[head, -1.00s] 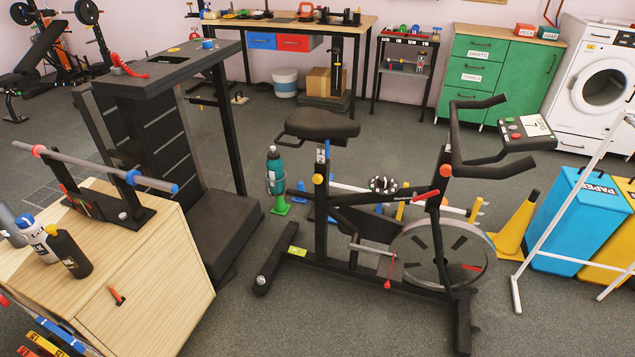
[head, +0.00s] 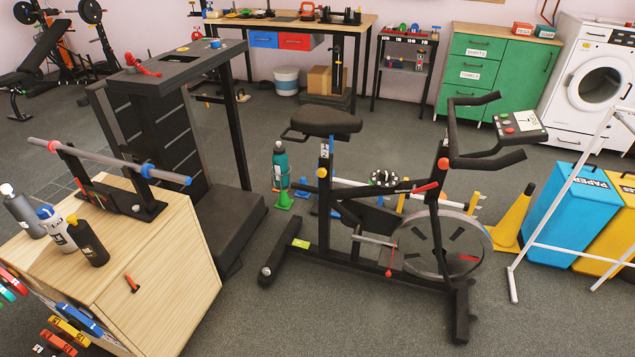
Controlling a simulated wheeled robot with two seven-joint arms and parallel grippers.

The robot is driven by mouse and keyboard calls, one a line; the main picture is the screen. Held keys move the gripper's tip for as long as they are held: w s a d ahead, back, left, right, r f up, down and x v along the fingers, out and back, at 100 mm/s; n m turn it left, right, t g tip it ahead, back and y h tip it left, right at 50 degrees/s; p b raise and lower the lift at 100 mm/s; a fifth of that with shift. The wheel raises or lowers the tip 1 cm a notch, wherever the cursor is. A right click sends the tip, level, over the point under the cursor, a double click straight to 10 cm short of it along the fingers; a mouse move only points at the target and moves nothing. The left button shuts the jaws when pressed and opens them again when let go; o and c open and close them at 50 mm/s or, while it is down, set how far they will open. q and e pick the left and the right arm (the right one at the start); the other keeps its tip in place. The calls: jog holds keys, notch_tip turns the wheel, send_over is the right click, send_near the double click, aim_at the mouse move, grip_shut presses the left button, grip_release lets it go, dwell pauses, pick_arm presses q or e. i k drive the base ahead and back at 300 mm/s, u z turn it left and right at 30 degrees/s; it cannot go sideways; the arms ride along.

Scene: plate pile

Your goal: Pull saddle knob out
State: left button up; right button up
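The exercise bike (head: 380,215) stands on the grey floor in the middle of the head view. Its black saddle (head: 325,121) sits on an upright post (head: 325,155) with a scale-like label. A small round yellow saddle knob (head: 322,173) shows on the post below the saddle. Whether it is pushed in or pulled out is too small to tell. A red knob (head: 443,163) is on the handlebar post. Neither of my grippers is in view, and nothing touches the saddle knob.
A wooden cabinet (head: 165,290) with bottles and a barbell stands at front left. A treadmill (head: 225,225) is behind it. Yellow cone (head: 513,220), blue bin (head: 570,215) and white frame (head: 545,200) stand right. Open floor lies in front of the bike.

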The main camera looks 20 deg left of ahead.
aim_at(321, 172)
jog(key=z, duration=0.55)
jog(key=k, duration=0.15)
jog(key=u, duration=1.2)
jog(key=i, duration=0.7)
jog(key=z, duration=0.75)
jog(key=i, duration=0.35)
jog(key=z, duration=0.35)
